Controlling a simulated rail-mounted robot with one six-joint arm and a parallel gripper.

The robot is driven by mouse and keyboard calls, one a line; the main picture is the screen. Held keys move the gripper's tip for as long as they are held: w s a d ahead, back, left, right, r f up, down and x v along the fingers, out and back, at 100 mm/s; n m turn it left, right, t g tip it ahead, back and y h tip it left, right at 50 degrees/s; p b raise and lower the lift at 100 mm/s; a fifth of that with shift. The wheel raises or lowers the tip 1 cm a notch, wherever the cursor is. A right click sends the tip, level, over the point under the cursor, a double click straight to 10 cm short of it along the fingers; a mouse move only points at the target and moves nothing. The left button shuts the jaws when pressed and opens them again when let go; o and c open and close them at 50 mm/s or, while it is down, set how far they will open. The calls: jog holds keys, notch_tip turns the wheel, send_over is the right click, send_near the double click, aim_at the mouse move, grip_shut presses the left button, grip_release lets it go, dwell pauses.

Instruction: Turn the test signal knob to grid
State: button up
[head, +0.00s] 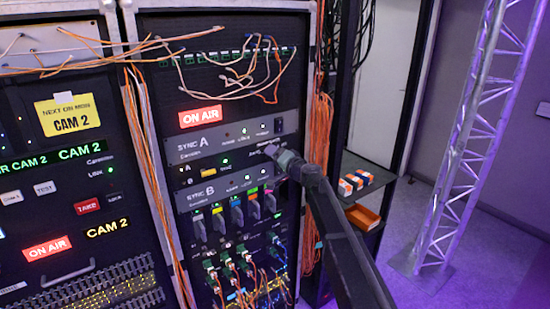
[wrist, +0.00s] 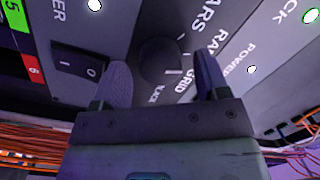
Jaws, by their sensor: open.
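My gripper (wrist: 162,64) is open, one finger on each side of the knob; contact is unclear.
A rocker switch (wrist: 78,65) sits left of my gripper in the wrist view. In the head view, the SYNC B panel (head: 220,190) with coloured tabs is below, orange cables (head: 318,135) hang at right, and a truss (head: 470,140) stands farther right.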

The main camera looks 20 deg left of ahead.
jog(key=c, duration=0.9)
jog(key=shift+m, duration=0.3)
jog(key=shift+a+f+m+t+b, duration=0.15)
jog(key=shift+m+b, duration=0.25)
jog(key=shift+m, duration=1.7)
jog(key=shift+d+f+m+t+b, duration=0.15)
jog(key=shift+m+b, duration=0.2)
jog(key=shift+m, duration=1.75)
jog(key=shift+a+r, duration=0.1)
jog(key=shift+r, duration=0.05)
jog(key=o, duration=0.9)
